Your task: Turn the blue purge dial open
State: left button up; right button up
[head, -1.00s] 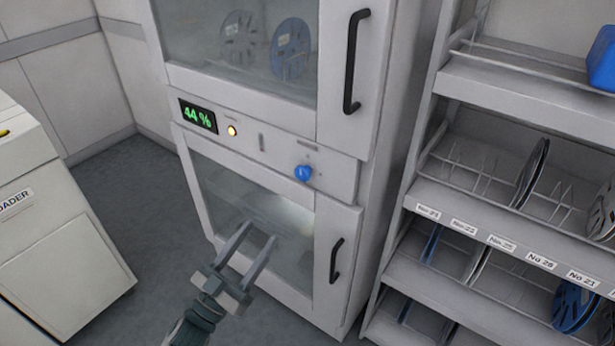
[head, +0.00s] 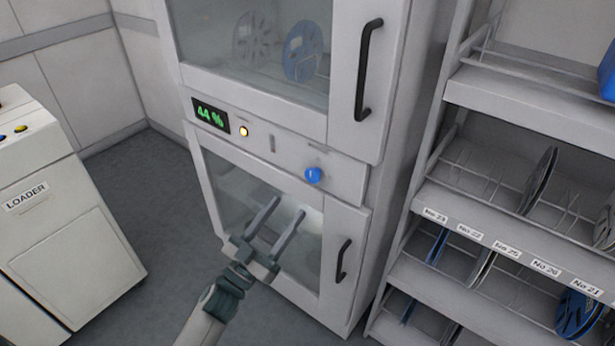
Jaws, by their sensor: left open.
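The blue purge dial (head: 313,175) sits on the grey control strip of the dry cabinet, between its upper and lower glass doors. A green display (head: 211,116) on the same strip reads 44 %, with a lit amber lamp (head: 243,131) beside it. My left gripper (head: 289,206) is open and empty, in front of the lower door, below and a little left of the dial. Its two fingers point up toward the strip and appear apart from the dial. My right gripper is not in view.
The upper door has a black handle (head: 368,70) and the lower door another (head: 342,260). A shelf rack (head: 500,200) with reels stands close on the right. A white loader (head: 75,220) stands at the left, with open floor between it and the cabinet.

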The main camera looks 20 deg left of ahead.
aim_at(311, 177)
pick_arm(q)
jog(key=p+x, duration=0.2)
jog(key=x, duration=0.7)
jog(key=shift+r, duration=0.2)
jog(key=shift+w+d+r+p, duration=0.15)
jog(key=shift+w+d+p, duration=0.1)
jog(key=shift+w+p, duration=0.15)
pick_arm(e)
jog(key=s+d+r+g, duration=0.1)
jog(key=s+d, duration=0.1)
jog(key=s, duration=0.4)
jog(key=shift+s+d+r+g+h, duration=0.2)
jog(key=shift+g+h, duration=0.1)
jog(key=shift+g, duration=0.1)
pick_arm(q)
jog(key=c, duration=1)
